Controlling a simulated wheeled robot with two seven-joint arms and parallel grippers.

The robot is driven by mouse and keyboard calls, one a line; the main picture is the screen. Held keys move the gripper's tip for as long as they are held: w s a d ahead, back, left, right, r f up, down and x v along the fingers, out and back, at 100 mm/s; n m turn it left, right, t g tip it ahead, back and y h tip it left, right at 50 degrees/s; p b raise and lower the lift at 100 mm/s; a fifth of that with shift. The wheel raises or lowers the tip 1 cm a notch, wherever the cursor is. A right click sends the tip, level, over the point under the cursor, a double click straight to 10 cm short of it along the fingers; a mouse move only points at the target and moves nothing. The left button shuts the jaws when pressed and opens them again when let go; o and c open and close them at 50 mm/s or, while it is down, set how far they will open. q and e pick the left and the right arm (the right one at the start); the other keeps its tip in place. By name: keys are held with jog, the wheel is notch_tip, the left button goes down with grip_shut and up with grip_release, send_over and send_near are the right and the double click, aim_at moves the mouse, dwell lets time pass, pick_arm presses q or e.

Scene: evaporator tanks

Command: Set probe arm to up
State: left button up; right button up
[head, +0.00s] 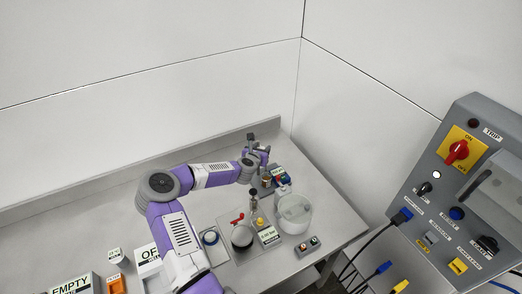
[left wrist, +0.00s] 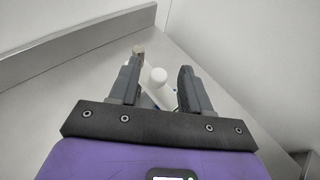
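My left gripper (head: 258,150) is over the far right part of the bench, at the end of my purple arm. In the left wrist view its two fingers (left wrist: 157,88) are apart. A white piece with a rounded end (left wrist: 157,76) shows between the fingers, with a gap on each side. It may be the probe arm; I cannot tell for sure, and its lower part is hidden by the gripper. A small tan part (left wrist: 138,50) shows at the left fingertip. My right gripper is not in view.
A clear round tank (head: 294,212) stands in front of the gripper, near a red valve handle (head: 237,219) and a dark round vessel (head: 242,236). A grey control panel (head: 455,190) with cables is at right. White walls close off the back and right.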

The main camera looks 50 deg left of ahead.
pick_arm(q)
jog(key=shift+f, duration=0.1)
jog(key=v, duration=0.7)
jog(key=shift+s+b, duration=0.25)
jog(key=shift+b, duration=0.1)
jog(key=shift+d, duration=0.1)
dwell(0.3)
